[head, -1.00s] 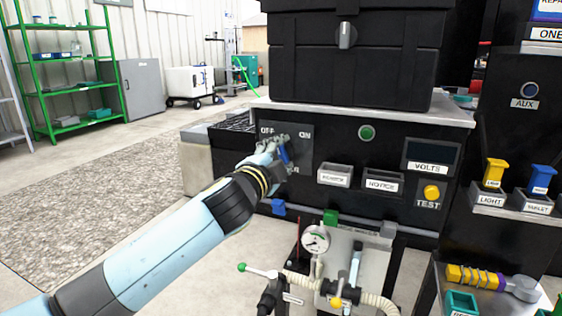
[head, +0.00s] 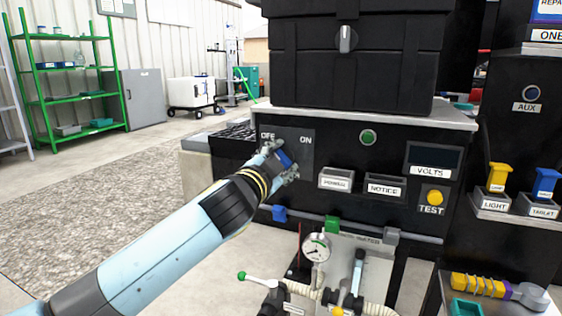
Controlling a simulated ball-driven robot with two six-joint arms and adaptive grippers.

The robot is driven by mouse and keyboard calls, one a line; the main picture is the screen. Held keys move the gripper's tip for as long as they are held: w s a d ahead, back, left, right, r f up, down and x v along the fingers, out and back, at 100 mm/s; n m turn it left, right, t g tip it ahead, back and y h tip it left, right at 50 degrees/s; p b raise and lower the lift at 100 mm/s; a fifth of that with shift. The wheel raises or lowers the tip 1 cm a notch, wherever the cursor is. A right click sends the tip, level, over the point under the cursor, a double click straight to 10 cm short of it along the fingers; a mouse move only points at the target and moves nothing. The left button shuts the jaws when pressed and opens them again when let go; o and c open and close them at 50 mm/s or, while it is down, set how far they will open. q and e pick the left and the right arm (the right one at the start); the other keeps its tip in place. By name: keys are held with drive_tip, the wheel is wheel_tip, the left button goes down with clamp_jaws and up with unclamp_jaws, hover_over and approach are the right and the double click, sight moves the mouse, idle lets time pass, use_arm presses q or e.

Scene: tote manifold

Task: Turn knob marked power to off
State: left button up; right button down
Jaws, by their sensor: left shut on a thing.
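The blue power knob (head: 285,157) sits on a dark plate (head: 304,158) with OFF at its upper left and ON at its upper right. The plate is on the front of the black panel. My left gripper (head: 282,160) is shut on the knob, with its fingers on either side of it. The visible part of the knob slants, its upper end leaning left toward OFF. The gripper hides the lower part of the plate and its label. My right gripper is not in view.
A green button (head: 368,137), a VOLTS display (head: 433,158) and a yellow TEST button (head: 435,197) are to the right on the panel. A gauge (head: 316,247) with hoses stands below. A black case (head: 355,60) rests on top.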

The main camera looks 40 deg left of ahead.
use_arm(q)
drive_tip(key=shift+f, duration=0.15)
drive_tip(key=o, duration=1.2)
drive_tip(key=shift+c, duration=0.2)
drive_tip(key=v, duration=1.2)
drive_tip(key=shift+s, duration=0.1)
